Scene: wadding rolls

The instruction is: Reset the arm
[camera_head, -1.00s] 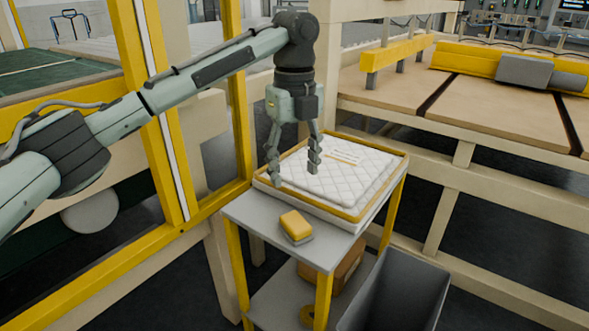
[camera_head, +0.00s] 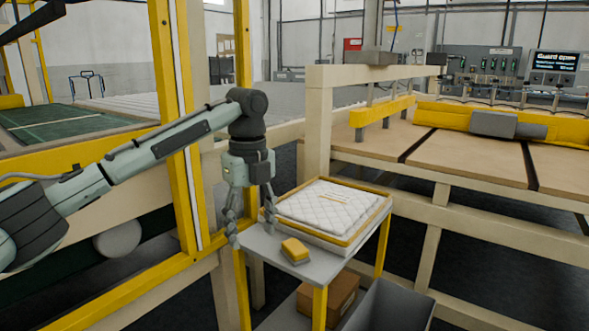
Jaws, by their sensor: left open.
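My left arm (camera_head: 150,155) comes in from the left, and its gripper (camera_head: 252,232) hangs pointing down. The gripper is open and empty. Its fingers are at the left edge of the small grey-topped cart (camera_head: 315,268), left of the yellow-rimmed tray (camera_head: 384,208). A white quilted wadding pad (camera_head: 325,210) with a small label lies in the tray. A yellow and grey block (camera_head: 295,250) lies on the cart top, right of the fingers and apart from them. My right gripper is not in view.
A yellow post (camera_head: 180,120) stands close behind my left arm. A large slatted table (camera_head: 470,150) with a beige frame fills the right.

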